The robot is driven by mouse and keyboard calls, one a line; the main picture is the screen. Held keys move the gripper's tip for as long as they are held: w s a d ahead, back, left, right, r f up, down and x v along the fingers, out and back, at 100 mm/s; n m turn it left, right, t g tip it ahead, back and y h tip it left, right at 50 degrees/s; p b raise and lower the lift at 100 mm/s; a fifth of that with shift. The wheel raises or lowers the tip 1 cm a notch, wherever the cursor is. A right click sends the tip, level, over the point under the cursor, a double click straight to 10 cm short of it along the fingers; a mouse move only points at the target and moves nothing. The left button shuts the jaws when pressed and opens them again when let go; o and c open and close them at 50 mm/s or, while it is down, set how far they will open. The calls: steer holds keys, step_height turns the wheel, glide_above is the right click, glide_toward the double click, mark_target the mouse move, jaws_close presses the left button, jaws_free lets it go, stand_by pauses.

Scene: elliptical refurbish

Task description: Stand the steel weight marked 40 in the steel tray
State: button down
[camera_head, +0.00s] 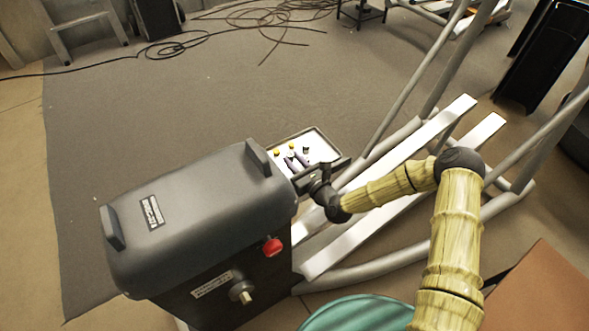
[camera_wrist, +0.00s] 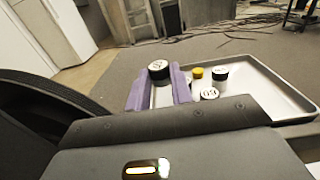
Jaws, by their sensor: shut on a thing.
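The steel tray (camera_head: 322,139) is a shallow pale tray beyond the end of the grey machine housing, and its rim shows in the wrist view (camera_wrist: 285,85). My gripper (camera_head: 300,164) is at the tray's near side. The marking is too small to read surely as 40. The weight looks upright; its lower part is hidden by the gripper, so I cannot tell whether it touches the tray.
In the tray stand a yellow-topped piece (camera_wrist: 197,73), a dark-topped piece (camera_wrist: 220,75) and a pale-topped numbered piece (camera_wrist: 209,94), close right of my fingers. The tray's right part is clear. The grey housing (camera_head: 200,220) with a red knob (camera_head: 272,247) stands left of my arm.

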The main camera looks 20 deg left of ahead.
steer(key=shift+f+b, duration=0.5)
steer(key=shift+f, duration=1.35)
steer(key=shift+f+b, duration=0.4)
steer(key=shift+f, duration=0.25)
steer(key=c, duration=1.2)
jaws_free()
steer(key=shift+c, duration=0.2)
steer(key=shift+r, duration=0.1)
